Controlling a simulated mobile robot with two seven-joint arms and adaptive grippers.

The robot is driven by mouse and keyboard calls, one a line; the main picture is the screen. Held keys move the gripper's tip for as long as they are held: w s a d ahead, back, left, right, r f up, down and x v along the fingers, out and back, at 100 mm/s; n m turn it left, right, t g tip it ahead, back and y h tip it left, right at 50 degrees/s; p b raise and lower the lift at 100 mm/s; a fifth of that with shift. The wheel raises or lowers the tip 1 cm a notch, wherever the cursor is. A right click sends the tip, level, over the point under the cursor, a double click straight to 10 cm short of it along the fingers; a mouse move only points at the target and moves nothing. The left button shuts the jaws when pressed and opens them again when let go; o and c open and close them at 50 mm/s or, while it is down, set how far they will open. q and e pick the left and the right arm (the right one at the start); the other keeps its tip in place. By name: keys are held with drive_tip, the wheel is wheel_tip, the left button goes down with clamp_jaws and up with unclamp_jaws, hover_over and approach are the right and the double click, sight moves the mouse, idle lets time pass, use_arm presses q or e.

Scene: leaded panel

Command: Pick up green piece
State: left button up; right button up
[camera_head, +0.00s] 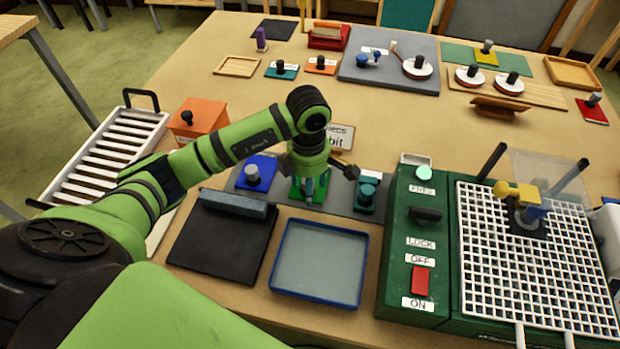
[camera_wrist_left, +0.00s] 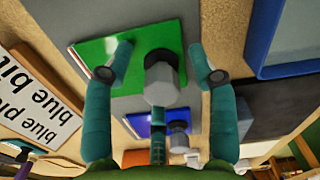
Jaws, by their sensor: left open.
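The green piece (camera_head: 296,190) is a flat green plate on a grey strip, mostly hidden under my left gripper in the head view. In the left wrist view the fingers of my left gripper (camera_wrist_left: 160,75) are open, one on each side of the knob, with gaps showing. I cannot tell how far the fingertips are above the plate. My right gripper is not in view.
A blue piece with a grey knob (camera_head: 257,172) lies left of the gripper and a teal piece (camera_head: 366,195) lies right. A label sign (camera_head: 340,137) stands behind. A blue-rimmed tray (camera_head: 318,303), black mat (camera_head: 215,248) and green machine (camera_head: 412,255) with a white grid (camera_head: 540,275) are in front and right.

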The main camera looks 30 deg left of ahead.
use_arm(q)
clamp_jaws()
drive_tip(key=shift+r, duration=0.1)
drive_tip(key=shift+w+r+b, duration=0.1)
drive_tip(key=shift+r+b, duration=0.35)
drive_tip(key=shift+r, duration=0.2)
drive_tip(key=r, duration=0.1)
drive_tip(key=r+b, duration=0.1)
drive_tip(key=shift+w+d+r, duration=0.1)
drive_tip(key=shift+d+r, duration=0.1)
drive_tip(key=shift+r, duration=0.2)
drive_tip(key=w+d+r+b, duration=0.1)
drive_tip(key=w+d+r, duration=0.1)
drive_tip(key=d, duration=0.3)
drive_tip(key=w+d+r+b, duration=0.2)
drive_tip(key=d+r, duration=0.3)
drive_tip(key=shift+w+d, duration=0.15)
drive_tip(key=shift+w, duration=0.1)
